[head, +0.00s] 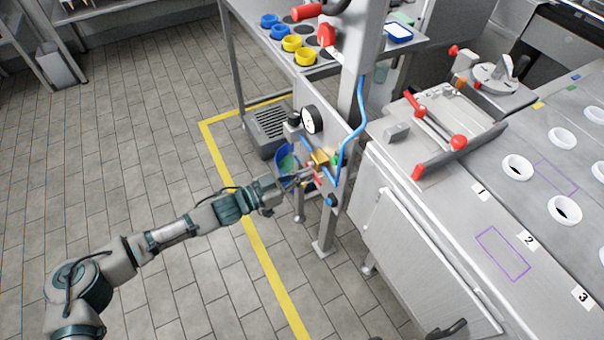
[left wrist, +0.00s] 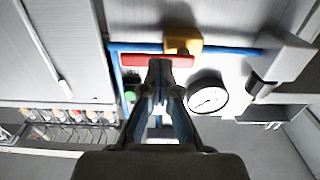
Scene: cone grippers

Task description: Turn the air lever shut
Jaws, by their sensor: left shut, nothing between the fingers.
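The red air lever (left wrist: 158,61) lies level across the left wrist view, just left of and below a yellow valve body (left wrist: 183,40) on a blue pipe. In the head view the yellow valve body (head: 320,159) sits on the grey post panel. My left gripper (head: 296,181) reaches the panel from the left. In the left wrist view its fingertips (left wrist: 160,72) are shut and empty, overlapping the lever's lower edge; I cannot tell whether they touch it. The fingertips hide part of the lever. My right gripper is not in view.
A round gauge (head: 312,120) is on the panel above the valve and shows beside the fingers in the left wrist view (left wrist: 207,91). A blue hose (head: 352,130) runs up the post. A steel cabinet (head: 425,255) stands right; open floor (head: 140,140) lies left.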

